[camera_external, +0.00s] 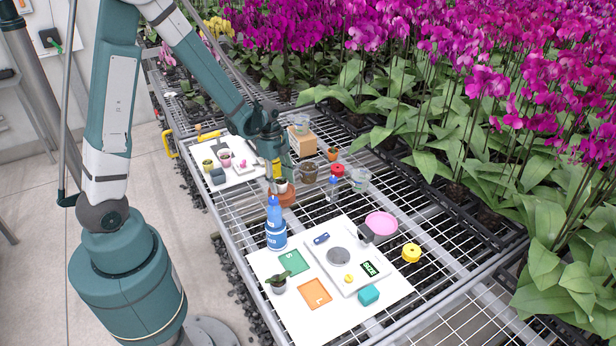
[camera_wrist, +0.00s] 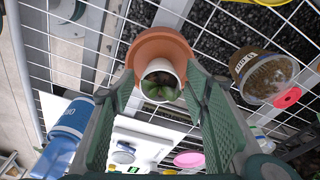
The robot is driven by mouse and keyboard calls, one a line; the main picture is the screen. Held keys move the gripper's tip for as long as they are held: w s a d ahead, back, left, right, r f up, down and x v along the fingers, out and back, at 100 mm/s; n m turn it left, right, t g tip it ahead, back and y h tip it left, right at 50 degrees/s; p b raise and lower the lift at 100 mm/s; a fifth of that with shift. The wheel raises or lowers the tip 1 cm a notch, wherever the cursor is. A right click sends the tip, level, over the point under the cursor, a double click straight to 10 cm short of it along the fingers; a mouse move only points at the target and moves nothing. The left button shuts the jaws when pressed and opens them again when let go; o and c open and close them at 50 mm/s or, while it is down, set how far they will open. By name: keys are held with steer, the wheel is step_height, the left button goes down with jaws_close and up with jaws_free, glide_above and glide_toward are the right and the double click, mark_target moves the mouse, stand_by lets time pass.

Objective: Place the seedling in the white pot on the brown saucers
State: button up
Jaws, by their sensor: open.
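The white pot (camera_wrist: 158,68) holds a small green seedling (camera_wrist: 160,86). In the wrist view it stands over the brown saucers (camera_wrist: 163,38) and appears to rest on them, with the saucer rim showing around its far side. In the outside view the white pot (camera_external: 281,186) shows just below my fingers, over the brown saucers (camera_external: 287,200). My gripper (camera_wrist: 160,110) is open, with one finger on each side of the pot and visible gaps between. In the outside view my gripper (camera_external: 276,176) points down at the pot and partly hides it.
A cup of brown granules (camera_external: 309,173), red roll (camera_external: 338,170) and clear cup (camera_external: 360,181) stand to the right. A white board (camera_external: 262,262) with a scale (camera_external: 335,282) lies nearer; a cardboard box (camera_external: 303,146) stands behind.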

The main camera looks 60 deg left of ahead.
mark_target(278, 182)
steer(key=shift+r, duration=0.15)
step_height(278, 182, up, 12)
steer(key=a+p, duration=0.1)
steer(key=p, duration=0.1)
steer(key=shift+s+a, duration=0.3)
steer(key=shift+s, duration=0.05)
stand_by(0.4)
stand_by(0.5)
steer(key=s+d+r+n+t, duration=0.3)
steer(key=s+d+r+n, duration=0.3)
steer(key=s+r, duration=0.3)
steer(key=s+d+r+n+t+y, duration=0.1)
steer(key=s+d+r+n+t, duration=0.2)
steer(key=s+d+r+n, duration=0.4)
steer(key=shift+s+d+r+n+t+y, duration=0.3)
steer(key=shift+s+d+r, duration=0.25)
steer(key=shift+s+r, duration=0.6)
steer(key=shift+w+r, duration=0.1)
steer(key=shift+w, duration=0.05)
